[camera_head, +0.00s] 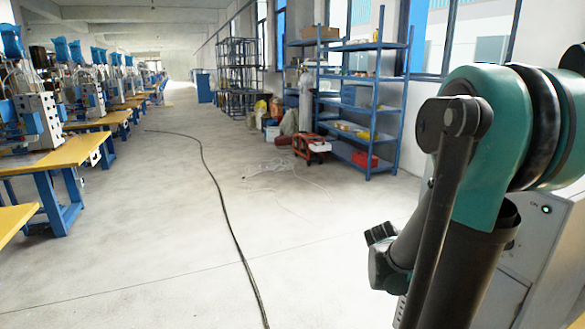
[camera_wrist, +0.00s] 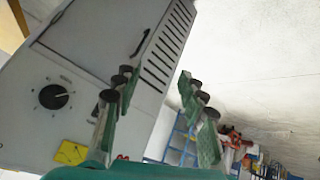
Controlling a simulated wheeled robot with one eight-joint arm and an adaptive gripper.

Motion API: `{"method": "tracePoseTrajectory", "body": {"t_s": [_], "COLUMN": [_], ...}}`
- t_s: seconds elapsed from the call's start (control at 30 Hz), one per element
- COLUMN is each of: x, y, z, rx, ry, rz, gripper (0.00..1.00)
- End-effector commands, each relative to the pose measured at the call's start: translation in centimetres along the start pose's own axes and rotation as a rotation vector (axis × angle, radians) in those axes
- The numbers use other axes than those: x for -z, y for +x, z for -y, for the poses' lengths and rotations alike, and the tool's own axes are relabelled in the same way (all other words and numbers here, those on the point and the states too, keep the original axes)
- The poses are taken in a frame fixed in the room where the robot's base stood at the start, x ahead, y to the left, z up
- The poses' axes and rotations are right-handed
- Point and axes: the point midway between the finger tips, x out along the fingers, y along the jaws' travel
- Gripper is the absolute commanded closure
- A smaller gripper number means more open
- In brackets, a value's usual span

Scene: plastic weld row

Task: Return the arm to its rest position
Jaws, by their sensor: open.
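My arm, teal and dark grey, is folded along the right side of the head view. My gripper (camera_wrist: 156,88) shows in the wrist view with its green and black fingers spread apart and nothing between them. Behind the fingers is a grey cabinet (camera_wrist: 95,45) with vent slots and a black dial (camera_wrist: 54,96). I cannot tell how near the fingers are to the cabinet. The gripper's fingers are not clear in the head view.
A grey cabinet (camera_head: 545,232) with a green light stands close behind my arm at the right. Blue shelves (camera_head: 374,97) stand farther back. A row of yellow-topped benches (camera_head: 50,158) with machines lines the left. A black cable (camera_head: 222,205) crosses the open floor.

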Motion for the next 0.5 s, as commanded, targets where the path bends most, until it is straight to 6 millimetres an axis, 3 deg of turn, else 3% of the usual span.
{"method": "tracePoseTrajectory", "body": {"t_s": [0.1, 0.3, 0.5], "x": [-4.3, -10.8, -14.5], "y": [-2.6, -6.6, -9.1], "z": [1.7, 4.5, 6.1], "rx": [0.122, 0.336, 0.473], "ry": [-0.110, -0.291, -0.398], "rz": [0.083, 0.180, 0.216], "gripper": [0.59, 0.59, 0.59]}}
